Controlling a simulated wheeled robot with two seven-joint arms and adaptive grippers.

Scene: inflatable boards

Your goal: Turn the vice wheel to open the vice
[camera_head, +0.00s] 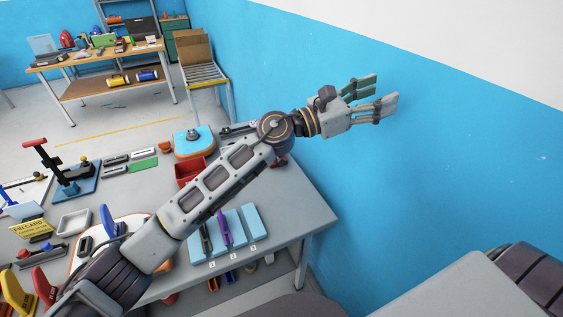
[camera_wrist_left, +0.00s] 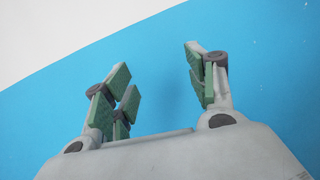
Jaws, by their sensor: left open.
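My left gripper (camera_head: 382,95) is open and empty, stretched out past the bench's right edge in front of the blue wall. It also shows in the left wrist view (camera_wrist_left: 158,85), its green-padded fingers spread wide with only wall between them. I cannot clearly make out a vice or its wheel in either view. My left arm crosses the workbench (camera_head: 305,205) and hides part of its top. A small dark and red part shows just behind the arm at the bench's back right; I cannot tell what it is. My right gripper is out of view.
On the bench are a red bin (camera_head: 188,172), an orange and blue board (camera_head: 194,143), a red-handled press (camera_head: 65,168), a light blue rack (camera_head: 250,222) and a yellow card (camera_head: 33,229). A wooden table (camera_head: 95,88) stands behind. The wall bounds the right side.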

